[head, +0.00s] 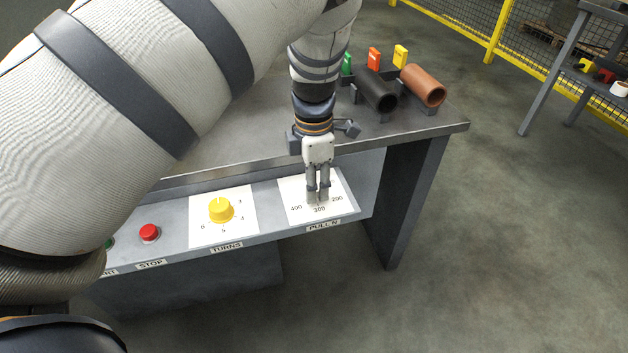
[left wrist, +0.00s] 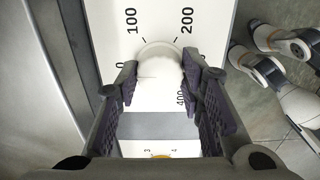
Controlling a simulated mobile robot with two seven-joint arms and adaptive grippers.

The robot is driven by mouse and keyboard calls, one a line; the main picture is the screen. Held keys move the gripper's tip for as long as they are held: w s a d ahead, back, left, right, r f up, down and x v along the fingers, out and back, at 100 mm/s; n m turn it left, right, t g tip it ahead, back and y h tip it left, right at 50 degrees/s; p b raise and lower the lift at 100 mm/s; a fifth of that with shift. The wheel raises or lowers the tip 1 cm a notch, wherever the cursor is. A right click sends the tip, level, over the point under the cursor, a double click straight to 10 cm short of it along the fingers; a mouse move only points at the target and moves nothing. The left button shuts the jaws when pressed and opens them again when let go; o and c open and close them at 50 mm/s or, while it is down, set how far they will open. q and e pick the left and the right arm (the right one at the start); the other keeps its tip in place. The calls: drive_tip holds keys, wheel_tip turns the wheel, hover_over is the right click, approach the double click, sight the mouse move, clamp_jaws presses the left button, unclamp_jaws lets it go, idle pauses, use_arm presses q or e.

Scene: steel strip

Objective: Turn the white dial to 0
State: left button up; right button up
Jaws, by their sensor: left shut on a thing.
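The white dial (left wrist: 158,68) sits on the white PULL N card (head: 291,212), whose printed numbers include 200, 300 and 400 in the head view. In the left wrist view 100 and 200 stand past the dial, 400 is to its right and a partly covered 0 to its left. My left gripper (head: 318,190) points down over the card and is shut on the dial, one finger on each side. In the head view the fingers hide most of the dial. I cannot tell which number it points to. My right gripper is not in view.
A yellow dial (head: 221,210) on the TURNS card and a red STOP button (head: 149,232) lie left along the same panel. Above, the steel bench top (head: 240,135) carries a black tube (head: 377,90), a brown tube (head: 423,86) and coloured tags.

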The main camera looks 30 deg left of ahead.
use_arm(q)
drive_tip(key=shift+s+f, duration=0.1)
idle(0.4)
drive_tip(key=o, duration=1.2)
drive_tip(key=shift+c, duration=0.2)
wheel_tip(320, 180, up, 12)
